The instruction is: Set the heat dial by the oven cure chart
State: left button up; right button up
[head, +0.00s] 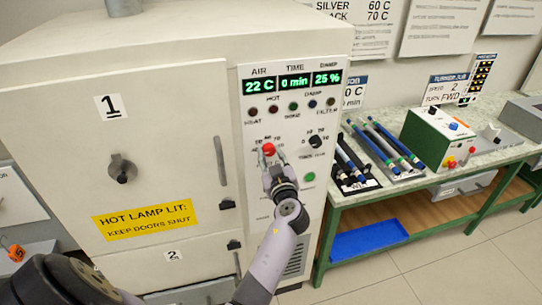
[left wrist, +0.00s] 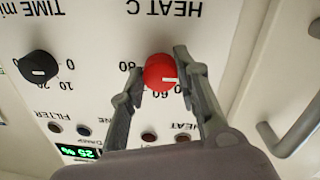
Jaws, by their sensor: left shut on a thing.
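The red heat dial (head: 269,149) is on the oven's control panel, under the displays. My left gripper (head: 271,157) is shut on it. In the left wrist view, which is upside down, the red dial (left wrist: 159,72) sits between the two fingers, under the HEAT C label (left wrist: 175,9). Its white mark points right in that view; an 80 and a 60 show beside it, other numbers are partly hidden. The cure chart (head: 360,22) on the wall is partly cut off; it reads SILVER 60 C and a cut-off line 70 C. My right gripper is out of view.
The oven panel's displays (head: 293,81) read 22 C, 0 min and 25 %. A black time dial (left wrist: 39,67) is beside the heat dial. A door handle (head: 220,160) stands out left of my gripper. The green bench (head: 400,197) at right holds several rods and a control box (head: 437,137).

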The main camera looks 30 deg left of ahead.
pick_arm(q)
jog(key=c, duration=0.4)
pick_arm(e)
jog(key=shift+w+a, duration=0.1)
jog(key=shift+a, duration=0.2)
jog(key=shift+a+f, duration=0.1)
